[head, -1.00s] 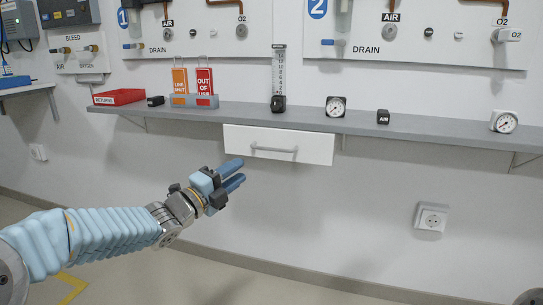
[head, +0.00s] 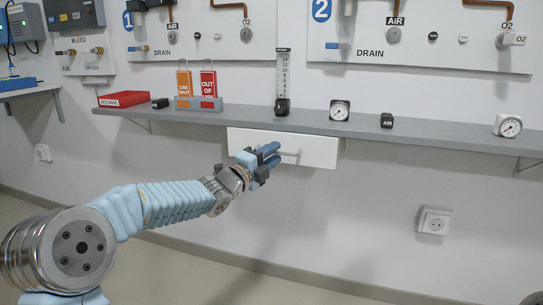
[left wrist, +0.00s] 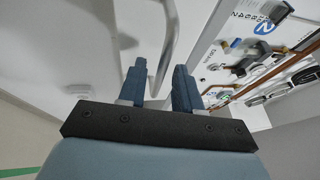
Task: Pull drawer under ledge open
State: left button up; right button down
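The white drawer (head: 318,150) hangs under the grey ledge (head: 360,128) and looks shut. Its grey bar handle (head: 291,153) is partly hidden behind my left gripper (head: 272,154) in the head view. In the left wrist view the handle (left wrist: 170,35) runs down toward the gap between the two blue fingers of my left gripper (left wrist: 159,88). The fingers are apart, with the bar between or just beyond their tips; I cannot tell whether they touch it. My right gripper is not in view.
On the ledge stand a red tray (head: 124,99), red and orange tags in a holder (head: 198,103), a flowmeter (head: 283,85), gauges (head: 340,110) and small black blocks. A wall socket (head: 434,221) is at the lower right. The space below the drawer is clear.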

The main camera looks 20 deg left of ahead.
pick_arm(q)
grip_shut()
dwell(1.2)
